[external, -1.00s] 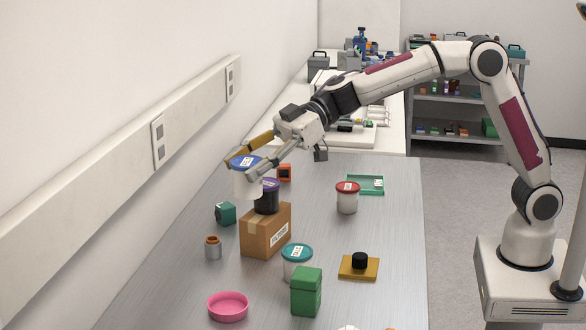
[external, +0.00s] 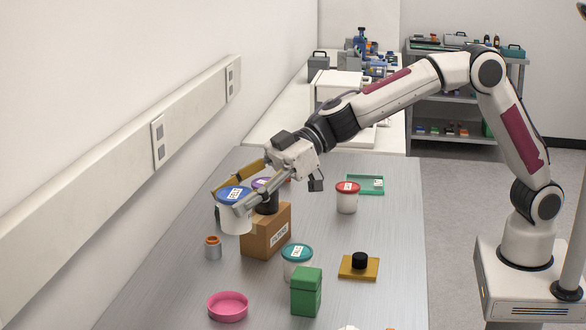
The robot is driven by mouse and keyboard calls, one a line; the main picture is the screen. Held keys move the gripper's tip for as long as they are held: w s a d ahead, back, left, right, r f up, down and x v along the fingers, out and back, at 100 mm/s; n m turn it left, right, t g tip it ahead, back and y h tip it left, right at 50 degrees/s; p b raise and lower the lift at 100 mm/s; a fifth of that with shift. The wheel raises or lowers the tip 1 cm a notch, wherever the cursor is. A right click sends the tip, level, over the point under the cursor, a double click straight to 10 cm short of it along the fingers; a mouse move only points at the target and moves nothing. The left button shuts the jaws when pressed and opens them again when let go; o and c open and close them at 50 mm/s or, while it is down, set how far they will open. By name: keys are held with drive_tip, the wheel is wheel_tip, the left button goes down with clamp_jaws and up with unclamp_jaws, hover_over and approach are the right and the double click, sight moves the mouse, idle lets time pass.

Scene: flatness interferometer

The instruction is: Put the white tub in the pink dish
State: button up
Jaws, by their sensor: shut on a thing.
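My gripper (external: 230,196) is shut on a white tub (external: 235,223) with a blue lid and a white label. The tub is held in the air, slightly tilted, beside the upper left of the cardboard box. The pink dish (external: 228,307) is a shallow round bowl at the front left of the bench, lower in the picture than the tub. No contents show in it. Two other white tubs stand on the bench: one with a red lid (external: 347,198) and one with a teal lid (external: 297,262).
A small grey jar (external: 213,248) stands between tub and dish. A green container (external: 306,292) stands right of the dish. A yellow block with a black knob (external: 359,264) is farther right.

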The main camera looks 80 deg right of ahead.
sight(237, 232)
drive_tip(key=shift+f, duration=4)
wheel_tip(237, 232, down, 6)
drive_tip(key=shift+f, duration=0.15)
drive_tip(key=shift+f, duration=1.85)
drive_tip(key=shift+f, duration=0.25)
drive_tip(key=o, duration=1.1)
drive_tip(key=shift+r, duration=0.1)
